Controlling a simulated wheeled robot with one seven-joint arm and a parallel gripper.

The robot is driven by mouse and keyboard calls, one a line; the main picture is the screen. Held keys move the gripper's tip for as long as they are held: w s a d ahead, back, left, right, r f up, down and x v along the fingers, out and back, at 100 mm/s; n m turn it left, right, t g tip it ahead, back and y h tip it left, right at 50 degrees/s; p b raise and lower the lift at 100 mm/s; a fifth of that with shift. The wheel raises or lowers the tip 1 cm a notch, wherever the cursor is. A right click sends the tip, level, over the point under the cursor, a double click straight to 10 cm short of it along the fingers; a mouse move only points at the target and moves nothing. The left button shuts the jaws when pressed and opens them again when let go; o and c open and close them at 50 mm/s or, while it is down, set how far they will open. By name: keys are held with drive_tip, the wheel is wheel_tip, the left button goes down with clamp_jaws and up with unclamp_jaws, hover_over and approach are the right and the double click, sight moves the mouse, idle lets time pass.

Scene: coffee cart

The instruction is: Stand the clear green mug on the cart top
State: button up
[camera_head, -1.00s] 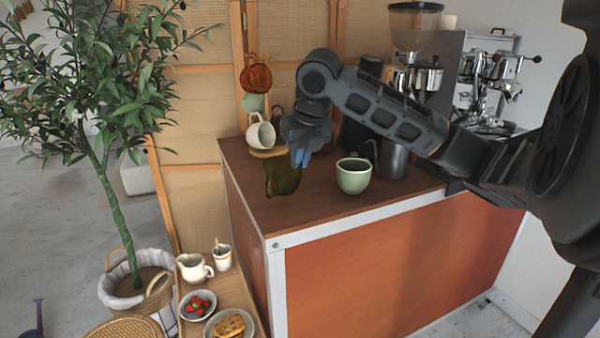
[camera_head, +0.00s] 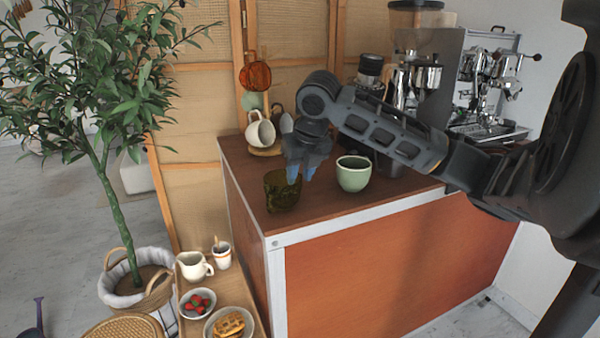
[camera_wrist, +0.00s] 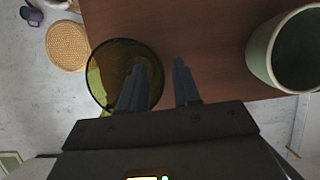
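The clear green mug (camera_head: 283,198) stands upright on the wooden cart top (camera_head: 320,206), near its left front corner. In the wrist view its round rim (camera_wrist: 93,65) shows from above. My gripper (camera_head: 304,174) is at the mug's rim in the head view. In the wrist view my gripper (camera_wrist: 160,66) has its two fingers apart, with a gap between them. The left finger lies over the mug's opening and the right one is outside the rim. Whether either finger touches the glass is unclear.
An opaque pale green cup (camera_head: 353,175) stands just right of my gripper. An espresso machine (camera_head: 490,80) is at the back right. A lower tray (camera_head: 241,290) with food stands left of the cart.

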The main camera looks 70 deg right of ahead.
drive_tip(key=shift+r, duration=0.1)
drive_tip(key=shift+r, duration=0.2)
drive_tip(key=v, duration=1.1)
drive_tip(key=shift+a+r, duration=0.15)
drive_tip(key=shift+r, duration=0.15)
drive_tip(key=shift+s, duration=0.15)
